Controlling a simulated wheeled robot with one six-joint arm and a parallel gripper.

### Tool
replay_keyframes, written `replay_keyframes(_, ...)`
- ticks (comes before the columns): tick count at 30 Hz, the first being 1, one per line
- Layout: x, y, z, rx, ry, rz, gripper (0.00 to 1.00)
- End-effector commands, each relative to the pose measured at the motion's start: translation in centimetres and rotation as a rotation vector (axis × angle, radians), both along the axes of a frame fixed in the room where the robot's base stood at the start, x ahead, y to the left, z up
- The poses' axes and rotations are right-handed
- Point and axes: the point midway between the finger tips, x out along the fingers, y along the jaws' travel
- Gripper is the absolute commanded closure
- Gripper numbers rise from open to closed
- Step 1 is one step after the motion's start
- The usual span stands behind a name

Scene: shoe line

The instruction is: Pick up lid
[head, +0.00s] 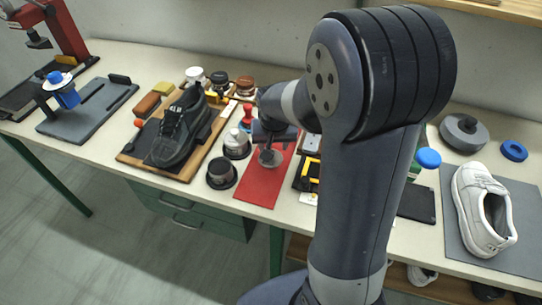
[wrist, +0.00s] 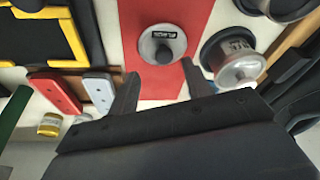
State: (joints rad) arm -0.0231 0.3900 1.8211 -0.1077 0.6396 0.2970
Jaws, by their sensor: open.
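The lid (wrist: 174,39) is a round silver-grey disc with a dark knob and a small label. It lies on the red mat (wrist: 193,12), and in the head view the lid (head: 270,159) shows near the middle of the red mat (head: 262,187). My gripper (wrist: 161,76) is open and empty, its two fingers apart and pointing toward the lid, which lies just beyond the fingertips and between their lines. In the head view my gripper (head: 272,143) is low over the mat behind the lid, partly hidden by my arm.
Two round jars, one with a pale top (head: 237,143) and one dark (head: 221,172), stand left of the mat. A black shoe (head: 180,130) is on a wooden board farther left. A black-and-yellow frame (wrist: 40,38) lies beside the mat. A white shoe (head: 482,210) is at right.

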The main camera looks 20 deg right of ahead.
Motion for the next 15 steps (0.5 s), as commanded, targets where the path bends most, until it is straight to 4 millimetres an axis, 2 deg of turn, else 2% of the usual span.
replay_keyframes(9,1.2,0.3,-3.6,0.0,0.004,0.001,0.53)
replay_keyframes(15,1.5,0.3,-4.3,0.0,0.001,0.0,0.53)
